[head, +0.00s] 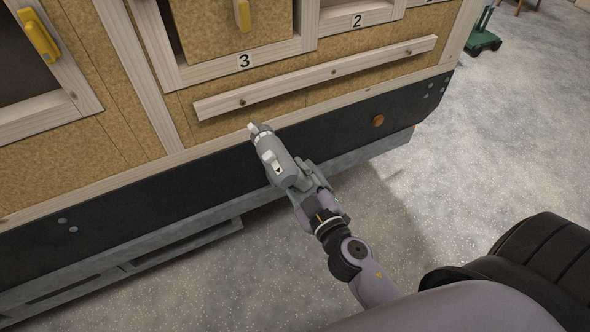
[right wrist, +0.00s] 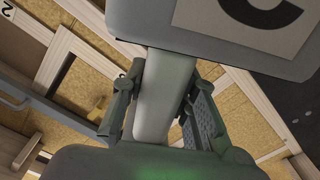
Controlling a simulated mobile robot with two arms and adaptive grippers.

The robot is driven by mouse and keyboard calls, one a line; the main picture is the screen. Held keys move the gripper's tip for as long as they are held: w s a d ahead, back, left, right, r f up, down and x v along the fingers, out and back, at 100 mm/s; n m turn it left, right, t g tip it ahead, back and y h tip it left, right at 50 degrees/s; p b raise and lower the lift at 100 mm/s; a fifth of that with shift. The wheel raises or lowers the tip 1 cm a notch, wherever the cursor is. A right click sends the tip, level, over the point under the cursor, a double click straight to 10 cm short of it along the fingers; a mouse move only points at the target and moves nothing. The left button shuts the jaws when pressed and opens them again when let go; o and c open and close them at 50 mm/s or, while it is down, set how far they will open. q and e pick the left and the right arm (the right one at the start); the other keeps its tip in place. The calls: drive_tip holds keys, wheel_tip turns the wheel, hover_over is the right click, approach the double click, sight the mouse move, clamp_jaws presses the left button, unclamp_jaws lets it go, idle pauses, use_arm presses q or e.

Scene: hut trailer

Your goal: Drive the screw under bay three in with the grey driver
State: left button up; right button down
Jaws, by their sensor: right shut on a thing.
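A pale wooden strip (head: 300,82) runs below the bays, with several dark screw heads along it. The screw under bay three (head: 242,102) is near its left end, below the label 3 (head: 244,60). My right gripper (head: 304,182) is shut on the grey driver (head: 270,152). The driver's nose points up and left, a little below that screw in the picture; I cannot tell how far its tip is from the strip. In the right wrist view, the driver's grip (right wrist: 163,100) is between the fingers. My left gripper is not in view.
Bay two (head: 357,20) is to the right of bay three. Yellow handles (head: 38,35) stick out from the doors. A dark skirt (head: 200,190) with an orange round piece (head: 378,121) runs below the strip.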

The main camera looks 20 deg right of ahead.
drive_tip(key=shift+r, duration=0.2)
drive_tip(key=shift+w+r, duration=0.1)
drive_tip(key=shift+w, duration=0.35)
drive_tip(key=w+p, duration=0.1)
drive_tip(key=w, duration=0.1)
drive_tip(key=shift+w, duration=0.35)
drive_tip(key=shift+w+a+p, duration=0.1)
drive_tip(key=shift+w+p, duration=0.2)
drive_tip(key=shift+w, duration=0.75)
drive_tip(key=shift+w, duration=0.2)
drive_tip(key=shift+w, duration=0.35)
